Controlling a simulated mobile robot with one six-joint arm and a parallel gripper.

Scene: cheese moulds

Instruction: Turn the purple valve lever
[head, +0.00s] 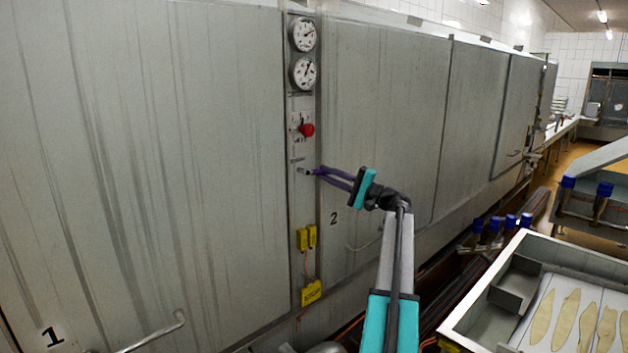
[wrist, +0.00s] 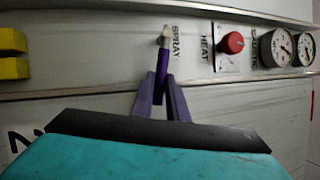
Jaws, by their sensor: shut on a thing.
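The purple valve lever (wrist: 162,62) shows in the wrist view beside the "SPRAY" label, with a pale metal piece at its far end. In the head view the metal end of the valve (head: 303,170) shows on the narrow panel below the red knob. My gripper (wrist: 162,88) has its two purplish fingers closed on the near end of the lever, one on each side. In the head view my gripper (head: 321,172) reaches the panel from the right. The fingers hide most of the lever there.
A red knob (wrist: 232,43) at the "HEAT" label and two round gauges (head: 304,52) share the panel. Yellow boxes (head: 307,237) sit below the valve. Large metal doors (head: 385,120) flank it. A metal tray (head: 505,262) stands at the lower right.

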